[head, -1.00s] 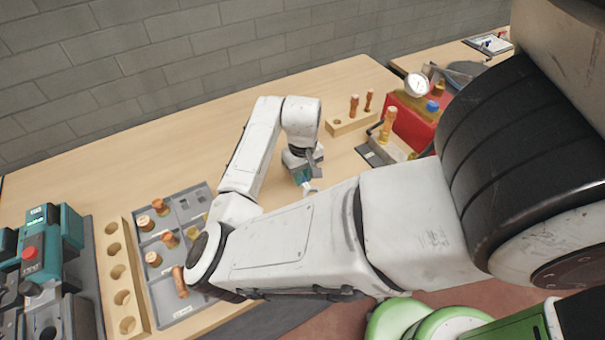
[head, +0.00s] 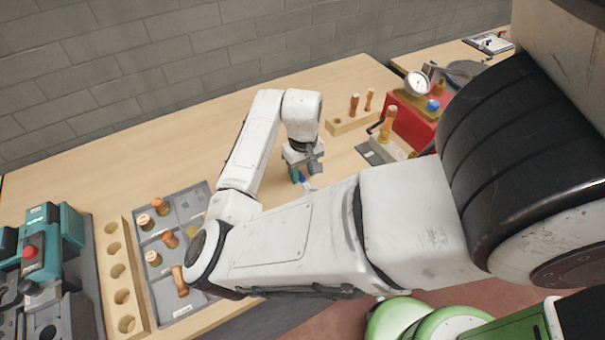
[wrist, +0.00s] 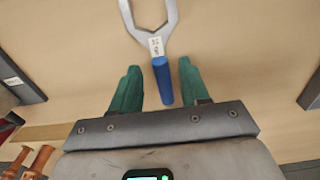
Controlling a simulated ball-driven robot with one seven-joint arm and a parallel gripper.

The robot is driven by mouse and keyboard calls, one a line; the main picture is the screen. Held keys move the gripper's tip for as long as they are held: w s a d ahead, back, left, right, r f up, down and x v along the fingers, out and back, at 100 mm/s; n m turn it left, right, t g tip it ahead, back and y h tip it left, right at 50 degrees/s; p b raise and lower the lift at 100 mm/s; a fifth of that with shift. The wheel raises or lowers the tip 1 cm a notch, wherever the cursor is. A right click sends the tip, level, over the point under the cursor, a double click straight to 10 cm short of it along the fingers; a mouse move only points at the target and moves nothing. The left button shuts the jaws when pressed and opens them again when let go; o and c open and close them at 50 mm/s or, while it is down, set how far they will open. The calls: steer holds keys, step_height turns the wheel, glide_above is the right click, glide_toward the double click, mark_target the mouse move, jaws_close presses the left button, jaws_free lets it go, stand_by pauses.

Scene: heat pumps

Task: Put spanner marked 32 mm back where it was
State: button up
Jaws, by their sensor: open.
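A spanner with a blue handle (wrist: 162,82) and a grey open jaw lies on the wooden bench top. A small white label sits on its neck, too small to read surely. My gripper (wrist: 155,75) is open, with its green fingers on either side of the blue handle and clear gaps to both. In the head view my gripper (head: 300,178) points down at the middle of the bench, and a bit of the blue handle (head: 302,179) shows beside it. My forearm hides part of the area in front.
A grey tray (head: 181,310) with copper fittings and a wooden block with holes (head: 113,265) lie to the left. A small wooden rack (head: 345,126) and a red unit with a gauge (head: 405,125) stand to the right. The bench behind my arm is clear.

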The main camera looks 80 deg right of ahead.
mark_target(303, 178)
step_height(303, 178, up, 11)
steer(key=shift+f, duration=0.15)
steer(key=shift+a, duration=0.1)
stand_by(0.3)
